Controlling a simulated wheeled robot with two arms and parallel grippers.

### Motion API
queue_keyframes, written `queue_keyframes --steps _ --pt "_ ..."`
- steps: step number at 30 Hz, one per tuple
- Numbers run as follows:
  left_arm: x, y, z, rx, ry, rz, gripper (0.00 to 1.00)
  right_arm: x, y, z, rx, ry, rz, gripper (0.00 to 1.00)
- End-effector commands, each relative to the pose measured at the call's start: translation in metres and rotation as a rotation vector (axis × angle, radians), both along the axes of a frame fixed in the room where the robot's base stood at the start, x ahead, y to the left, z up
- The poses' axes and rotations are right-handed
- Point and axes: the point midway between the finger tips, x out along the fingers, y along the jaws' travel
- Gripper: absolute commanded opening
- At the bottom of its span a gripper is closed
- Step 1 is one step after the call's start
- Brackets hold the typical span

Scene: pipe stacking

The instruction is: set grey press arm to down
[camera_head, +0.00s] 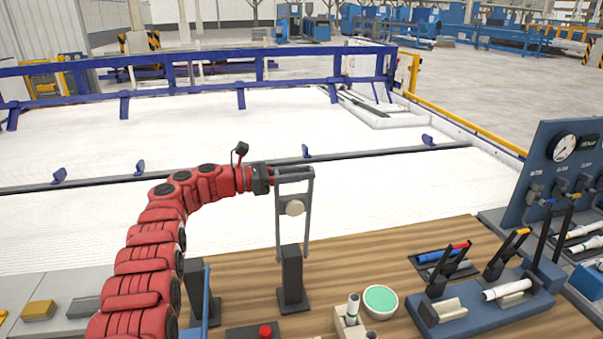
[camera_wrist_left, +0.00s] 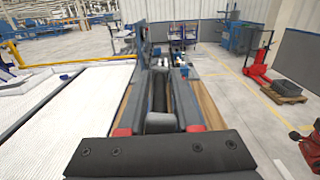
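The grey press arm (camera_head: 279,225) stands upright as a tall narrow frame above a black post (camera_head: 291,270) on the wooden table. My left gripper (camera_head: 284,177) is at the top end of the frame, coming in from the left. In the left wrist view, red-tipped parts lie apart on both sides of a grey cylinder (camera_wrist_left: 160,122), with dark bars running forward. Whether the fingers press on the arm is unclear. My right gripper is not in view.
Blue stands with pipes (camera_head: 505,290) and a gauge panel (camera_head: 562,148) are at right. A second black post (camera_head: 196,285) stands left. White pipe beds lie behind.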

Motion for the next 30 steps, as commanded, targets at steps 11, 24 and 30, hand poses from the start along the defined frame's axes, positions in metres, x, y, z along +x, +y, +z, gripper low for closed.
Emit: queue_keyframes --steps 11,24,30 --pt "0.0002 -0.0003 0.0004 0.000 0.000 0.001 0.00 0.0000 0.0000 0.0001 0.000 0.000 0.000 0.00" --pt "0.0002 -0.0003 0.0005 0.000 0.000 0.001 0.00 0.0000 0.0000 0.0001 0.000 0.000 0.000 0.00" --pt "0.0002 -0.0002 0.0006 0.000 0.000 0.001 0.00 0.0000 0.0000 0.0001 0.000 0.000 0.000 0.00"
